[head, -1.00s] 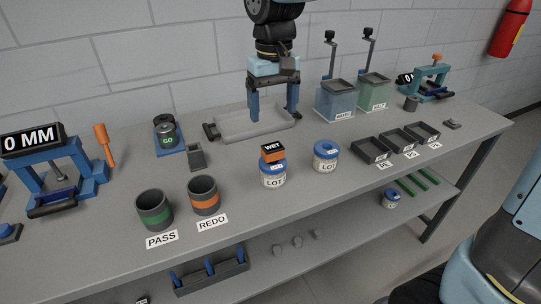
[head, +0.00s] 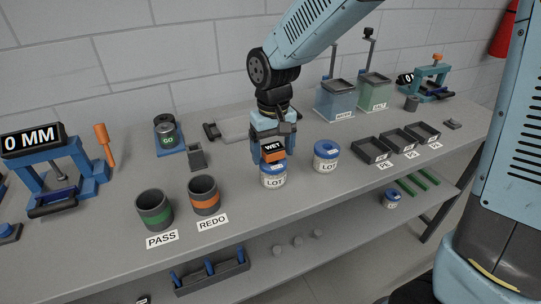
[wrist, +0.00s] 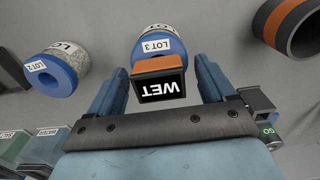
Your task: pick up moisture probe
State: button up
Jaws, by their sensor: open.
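The moisture probe, an orange-and-black block reading WET (head: 273,150), sits on top of a blue-lidded LOT drum (head: 273,176). In the wrist view the probe (wrist: 160,84) lies between my two fingers, and the drum (wrist: 157,46) under it is marked LOT 3. My gripper (head: 270,152) points down over the probe from behind. In the wrist view my gripper (wrist: 160,76) is open, with a gap showing on each side of the probe. The far side of the probe is partly hidden in the head view.
A second drum (head: 326,157), LOT 2, stands close to the right. The REDO cup (head: 204,196) and PASS cup (head: 155,212) are front left. Black bins (head: 371,150) are to the right.

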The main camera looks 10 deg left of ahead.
jog(key=shift+f, duration=0.3)
jog(key=shift+c, duration=0.2)
jog(key=c, duration=1.1)
jog(key=shift+r, duration=0.15)
